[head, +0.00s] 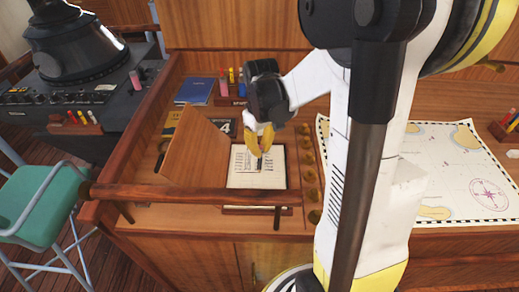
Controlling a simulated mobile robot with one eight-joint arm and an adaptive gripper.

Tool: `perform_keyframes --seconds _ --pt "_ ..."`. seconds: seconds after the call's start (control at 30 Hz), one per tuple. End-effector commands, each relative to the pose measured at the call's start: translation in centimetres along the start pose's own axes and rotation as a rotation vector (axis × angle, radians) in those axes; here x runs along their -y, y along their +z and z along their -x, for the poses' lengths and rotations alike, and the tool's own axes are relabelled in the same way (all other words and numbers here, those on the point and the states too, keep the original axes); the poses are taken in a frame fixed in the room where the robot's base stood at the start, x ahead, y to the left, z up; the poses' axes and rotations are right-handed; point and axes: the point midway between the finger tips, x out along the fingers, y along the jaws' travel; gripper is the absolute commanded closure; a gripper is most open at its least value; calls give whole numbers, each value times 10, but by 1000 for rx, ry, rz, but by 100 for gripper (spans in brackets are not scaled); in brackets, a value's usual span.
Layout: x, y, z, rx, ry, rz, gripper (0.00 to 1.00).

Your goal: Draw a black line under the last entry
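A white log page (276,178) with rows of dark writing lies on the desk behind the wooden rail. My gripper (260,150), with yellow fingers, points down over the written part of the page. A slim dark pen (259,163) shows between the fingertips, and they look closed on it. Its tip is at or just above the paper; I cannot tell whether it touches. The fingers and pen hide part of the writing. I cannot make out a drawn line under the last entry.
A tilted wooden board (197,148) stands left of the page. A rail (190,194) crosses in front. Several round brass-coloured pieces (309,174) line the right side. A chart (445,165) lies farther right. A blue book (196,91) and coloured markers (232,76) are behind.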

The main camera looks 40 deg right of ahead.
Motion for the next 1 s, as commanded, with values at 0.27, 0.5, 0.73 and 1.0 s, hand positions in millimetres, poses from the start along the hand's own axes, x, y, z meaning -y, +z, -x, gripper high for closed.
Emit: perform_keyframes --seconds 0.27,0.5,0.73,1.0 --pt "-7 7 0 1 0 0 100" --pt "-7 7 0 0 0 0 100" --pt "-12 11 0 0 0 -2 100" --pt "-16 15 0 1 0 0 100"
